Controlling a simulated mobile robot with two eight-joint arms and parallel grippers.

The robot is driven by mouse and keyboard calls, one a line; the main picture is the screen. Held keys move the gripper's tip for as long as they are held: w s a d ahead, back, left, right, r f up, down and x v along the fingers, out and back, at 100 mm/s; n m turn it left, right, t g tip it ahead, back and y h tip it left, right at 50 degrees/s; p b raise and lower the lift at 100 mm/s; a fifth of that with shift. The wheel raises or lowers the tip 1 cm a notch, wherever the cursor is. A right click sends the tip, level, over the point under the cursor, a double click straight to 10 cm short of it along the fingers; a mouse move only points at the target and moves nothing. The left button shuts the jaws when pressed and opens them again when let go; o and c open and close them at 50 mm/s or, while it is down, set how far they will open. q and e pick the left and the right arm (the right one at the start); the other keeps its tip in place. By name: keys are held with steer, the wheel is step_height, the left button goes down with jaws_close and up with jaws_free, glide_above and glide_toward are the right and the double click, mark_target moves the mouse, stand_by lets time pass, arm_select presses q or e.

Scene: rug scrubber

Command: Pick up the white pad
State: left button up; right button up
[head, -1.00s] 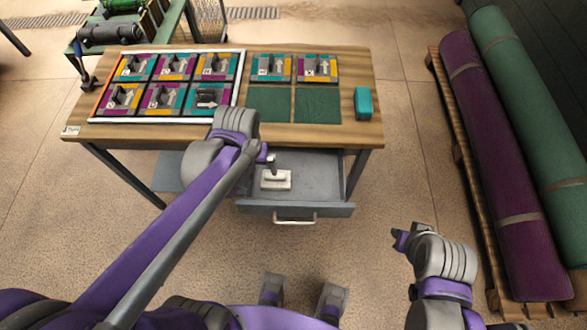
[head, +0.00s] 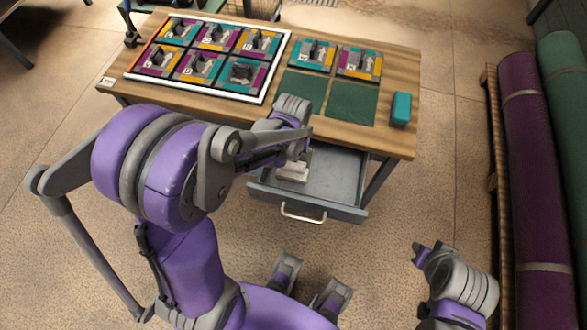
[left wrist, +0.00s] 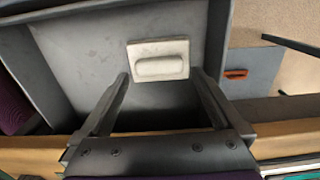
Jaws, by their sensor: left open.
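The white pad (head: 293,172), a flat block with a rounded grip on top, lies in the open grey drawer (head: 335,185) under the table. It also shows in the left wrist view (left wrist: 158,48) on the drawer floor. My left gripper (left wrist: 160,76) is open and empty, its two fingers pointing into the drawer on either side of the pad's near edge. In the head view my left gripper (head: 303,150) is above the pad and partly covers it. My right gripper (head: 421,254) is low at the right, away from the drawer; its jaw opening is unclear.
The wooden table (head: 400,65) carries a white-framed tray (head: 265,98) of several coloured tiles, two more tiles, green squares and a teal block (head: 401,109). Rolled rugs (head: 535,170) lie at the right. The drawer's front handle (head: 303,214) faces me. Floor between is clear.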

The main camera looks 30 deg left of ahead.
mark_target(294, 165)
arm_select(q)
step_height(294, 165, down, 3)
steer(key=shift+f, duration=0.2)
steer(key=shift+c, duration=0.3)
steer(key=c, duration=1)
steer(key=shift+r, duration=0.1)
step_height(294, 165, up, 10)
steer(key=shift+p, duration=0.6)
